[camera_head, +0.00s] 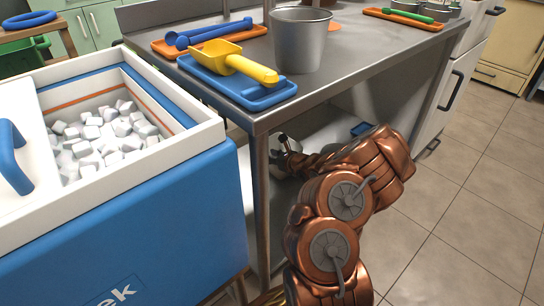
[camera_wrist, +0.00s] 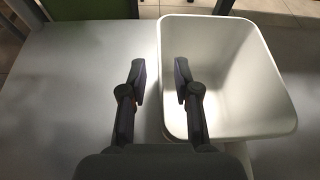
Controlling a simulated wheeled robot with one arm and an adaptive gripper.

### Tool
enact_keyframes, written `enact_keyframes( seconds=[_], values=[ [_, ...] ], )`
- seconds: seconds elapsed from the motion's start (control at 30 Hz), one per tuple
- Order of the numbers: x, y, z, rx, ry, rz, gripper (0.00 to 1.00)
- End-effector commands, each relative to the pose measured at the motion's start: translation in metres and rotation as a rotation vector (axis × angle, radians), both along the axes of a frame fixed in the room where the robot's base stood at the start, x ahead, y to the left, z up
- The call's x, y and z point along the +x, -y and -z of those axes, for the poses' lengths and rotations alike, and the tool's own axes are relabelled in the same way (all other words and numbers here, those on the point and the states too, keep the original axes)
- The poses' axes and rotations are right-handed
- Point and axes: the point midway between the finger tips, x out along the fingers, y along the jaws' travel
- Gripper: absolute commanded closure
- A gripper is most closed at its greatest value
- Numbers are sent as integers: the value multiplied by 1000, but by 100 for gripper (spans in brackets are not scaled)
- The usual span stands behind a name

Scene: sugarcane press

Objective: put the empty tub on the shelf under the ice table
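The empty white tub (camera_wrist: 255,80) stands upright on a pale shelf surface (camera_wrist: 85,60) in the wrist view, and its inside is bare. My gripper (camera_wrist: 159,80) is open at the tub's left wall. One finger is outside the wall and the other is over the tub's inside, with a gap between the fingers. In the head view my arm reaches under the steel ice table (camera_head: 350,62), and my gripper (camera_head: 285,146) is partly hidden in the shade there. The shelf (camera_head: 325,122) under the table is partly visible, but the tub is hard to make out.
A blue cooler (camera_head: 130,240) full of ice cubes stands left of the table. On the table are a metal bucket (camera_head: 301,42), a blue tray (camera_head: 245,91) with a yellow scoop (camera_head: 245,66), and orange trays. Tiled floor (camera_head: 460,200) is free on the right.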

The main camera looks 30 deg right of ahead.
Motion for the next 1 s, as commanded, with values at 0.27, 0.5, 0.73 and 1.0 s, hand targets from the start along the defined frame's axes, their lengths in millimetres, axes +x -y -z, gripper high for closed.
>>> enact_keyframes(
  seconds=[0.27,0.5,0.73,1.0],
  values=[
    [0,0,-2,0,0,0,69],
    [-23,2,-16,6,1,2,69],
    [-51,5,-26,4,0,3,69],
    [-78,9,-37,2,-1,3,69]
  ],
)
